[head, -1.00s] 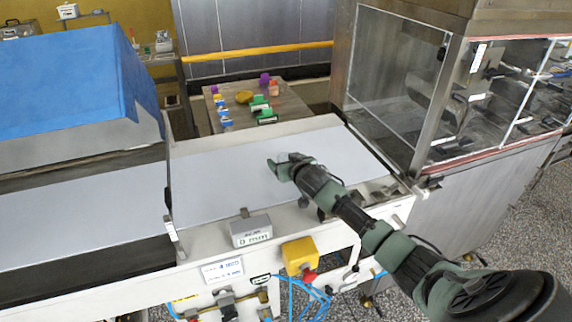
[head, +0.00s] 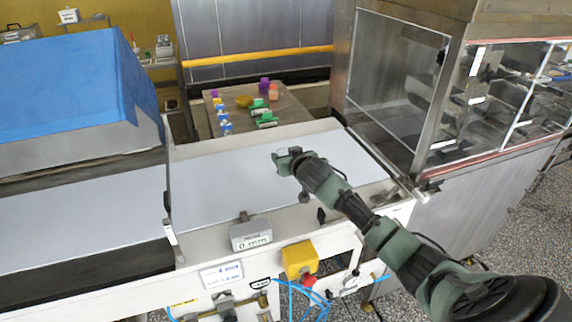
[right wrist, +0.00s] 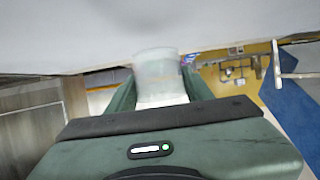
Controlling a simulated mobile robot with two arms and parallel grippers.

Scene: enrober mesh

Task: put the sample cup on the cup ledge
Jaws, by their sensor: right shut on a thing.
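The sample cup (right wrist: 160,78) is whitish and translucent. In the right wrist view it stands between the two green fingers of my right gripper (right wrist: 158,92), which is shut on it. In the head view my right gripper (head: 284,161) reaches in from the lower right over the pale conveyor belt (head: 215,190). The cup is mostly hidden there behind the fingers. I cannot tell for certain which part is the cup ledge. My left gripper is not in view.
A blue-covered machine (head: 75,85) stands at the left and a glass-sided cabinet (head: 395,85) at the right. A grey display box (head: 250,235) and a yellow switch box (head: 299,258) sit on the front rail. A low table (head: 290,110) behind holds several coloured items.

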